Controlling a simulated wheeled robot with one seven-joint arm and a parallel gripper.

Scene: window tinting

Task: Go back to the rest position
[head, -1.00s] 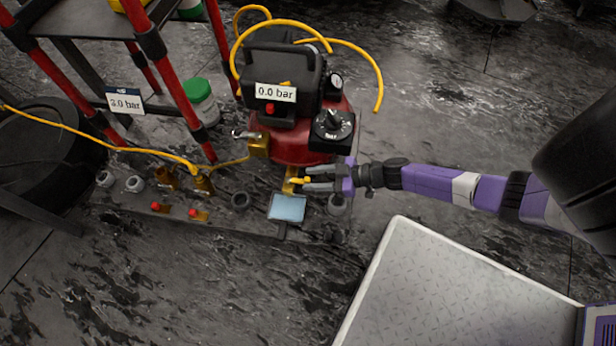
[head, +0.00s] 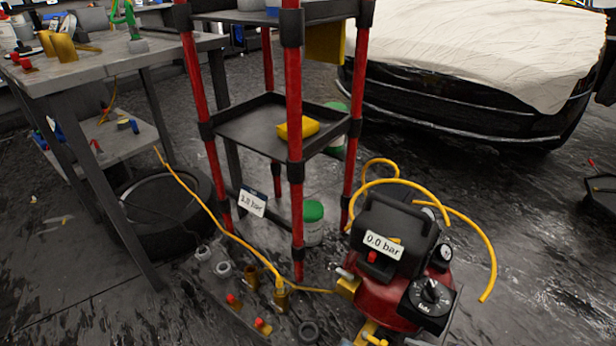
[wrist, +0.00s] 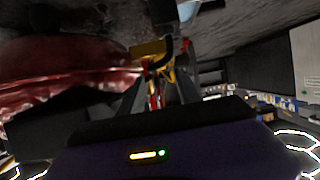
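My gripper (wrist: 161,80) shows in the wrist view with its two dark fingers apart. Between and just beyond the fingertips is a yellow valve handle (wrist: 168,72) on a brass fitting (wrist: 146,49). I cannot tell whether a finger touches the handle. In the head view the brass and yellow valve (head: 370,333) shows at the bottom edge, beside the red compressor (head: 385,301). My gripper is nearly all below that picture, and the arm is out of it.
The compressor has a "0.0 bar" label (head: 382,246), a black knob (head: 431,291) and a yellow hose (head: 487,250). A red-post shelf (head: 293,195) stands left of it, with a green-capped bottle (head: 313,224) below. A workbench (head: 120,62) is far left, a covered car (head: 460,100) behind.

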